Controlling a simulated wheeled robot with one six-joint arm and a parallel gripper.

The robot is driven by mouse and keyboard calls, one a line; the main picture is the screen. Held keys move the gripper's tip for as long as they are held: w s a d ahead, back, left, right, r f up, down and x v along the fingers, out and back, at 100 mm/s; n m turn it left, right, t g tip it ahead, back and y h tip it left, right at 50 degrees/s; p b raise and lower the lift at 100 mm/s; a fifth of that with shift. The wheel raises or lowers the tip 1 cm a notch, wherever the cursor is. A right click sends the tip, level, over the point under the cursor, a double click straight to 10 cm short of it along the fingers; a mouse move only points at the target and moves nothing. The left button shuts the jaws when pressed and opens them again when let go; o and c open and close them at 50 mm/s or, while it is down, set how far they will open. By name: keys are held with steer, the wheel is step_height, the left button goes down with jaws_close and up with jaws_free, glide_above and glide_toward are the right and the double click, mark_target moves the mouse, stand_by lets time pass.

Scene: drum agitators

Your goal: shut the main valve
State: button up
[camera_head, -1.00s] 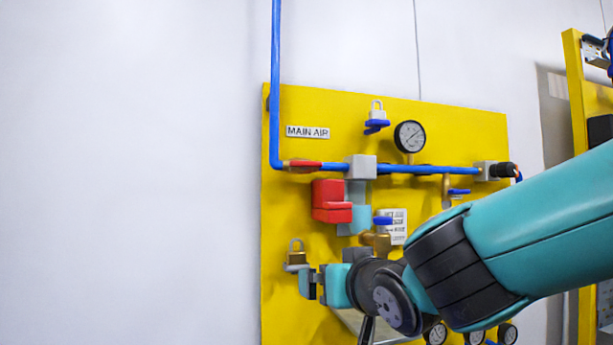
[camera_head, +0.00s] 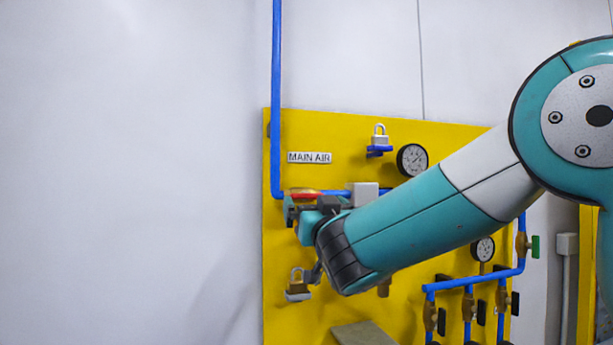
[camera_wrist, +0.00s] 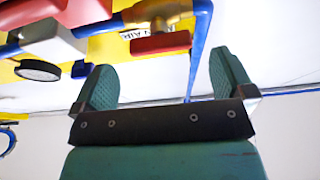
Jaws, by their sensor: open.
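The main valve is a brass body with a red lever handle (camera_head: 306,193), on the blue pipe under the MAIN AIR label (camera_head: 310,158). The handle lies along the horizontal pipe in the head view. In the wrist view the red handle (camera_wrist: 160,43) and brass valve body (camera_wrist: 158,12) show above my gripper (camera_wrist: 162,62). My gripper is open, its two teal fingers spread to either side of the handle in that picture. It looks empty, and I see no contact with the handle. In the head view my gripper (camera_head: 305,212) is just below the valve and partly covers it.
The yellow panel (camera_head: 345,122) carries a gauge (camera_head: 412,159), a padlock with blue lever (camera_head: 379,143) and a brass padlock (camera_head: 297,286) below my gripper. A grey block (camera_head: 365,195) sits right of the valve. The white wall at left is clear.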

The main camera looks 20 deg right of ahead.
mark_target(309, 196)
steer(key=p+x, duration=0.2)
steer(key=x, duration=0.2)
steer(key=shift+w+r, duration=0.2)
steer(key=shift+r, duration=0.1)
steer(key=shift+w+p, duration=0.4)
steer(key=shift+w, duration=0.15)
steer(key=c, duration=0.9)
